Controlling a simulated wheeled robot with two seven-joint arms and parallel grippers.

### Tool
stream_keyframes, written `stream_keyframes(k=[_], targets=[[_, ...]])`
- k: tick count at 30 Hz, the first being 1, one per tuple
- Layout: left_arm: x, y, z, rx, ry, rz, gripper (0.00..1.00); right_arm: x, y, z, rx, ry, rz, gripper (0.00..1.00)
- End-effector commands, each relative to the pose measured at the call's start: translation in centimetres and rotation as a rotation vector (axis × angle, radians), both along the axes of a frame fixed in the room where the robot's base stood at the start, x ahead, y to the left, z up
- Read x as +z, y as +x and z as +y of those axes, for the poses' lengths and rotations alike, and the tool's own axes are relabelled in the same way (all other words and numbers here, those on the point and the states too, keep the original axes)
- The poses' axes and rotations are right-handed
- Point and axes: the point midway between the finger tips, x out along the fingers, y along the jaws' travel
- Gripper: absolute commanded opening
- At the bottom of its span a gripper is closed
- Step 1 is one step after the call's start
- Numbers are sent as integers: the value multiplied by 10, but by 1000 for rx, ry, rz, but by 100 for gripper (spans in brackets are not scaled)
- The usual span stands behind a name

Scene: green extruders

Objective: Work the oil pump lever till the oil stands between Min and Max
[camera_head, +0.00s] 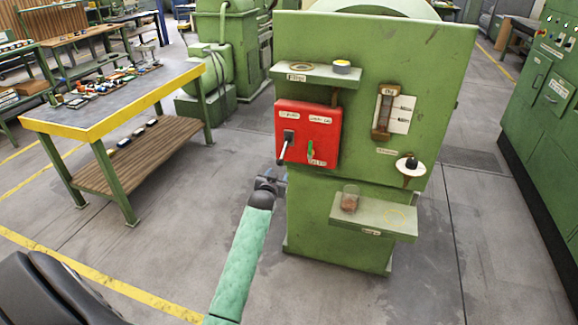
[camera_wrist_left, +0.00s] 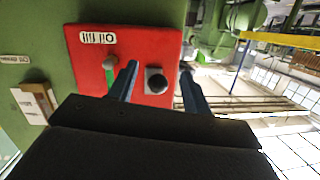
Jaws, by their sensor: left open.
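A red panel (camera_head: 308,133) on the green machine carries a lever with a dark mount and pale rod (camera_head: 285,147), and a green lever (camera_head: 311,151) to its right. In the wrist view a black round knob (camera_wrist_left: 187,81) stands out from a grey plate, beside the green lever (camera_wrist_left: 110,73). My left gripper (camera_head: 278,180) is just below the panel; in the wrist view its open fingers (camera_wrist_left: 160,78) point at the panel, with the knob near the right finger. Contact is unclear. The oil gauge (camera_head: 383,112) has a brownish tube and two marks; its level is too small to read.
An upper shelf (camera_head: 315,74) holds a small yellow-and-white item. A lower shelf (camera_head: 372,216) holds a glass jar (camera_head: 350,199) with brown contents. A workbench (camera_head: 110,101) stands left, with clear floor between.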

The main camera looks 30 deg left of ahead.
Motion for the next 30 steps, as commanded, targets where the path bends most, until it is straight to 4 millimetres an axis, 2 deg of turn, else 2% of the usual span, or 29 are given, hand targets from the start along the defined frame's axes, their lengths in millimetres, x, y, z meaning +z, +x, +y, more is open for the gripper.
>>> stream_keyframes(k=[6,14,18,24,30], targets=[[29,4,-1,-14,69,-145,49,-2,3,0,0,1,-9,36],[37,16,2,-18,88,-171,49,0,7,7,-7,15,-21,36],[38,35,8,-17,87,-170,49,-34,8,-1,1,-7,-10,36],[37,60,16,-18,88,-170,49,-63,7,-1,0,-10,-7,36],[36,75,21,-19,87,-169,49,-81,6,-2,0,-11,-7,36]])
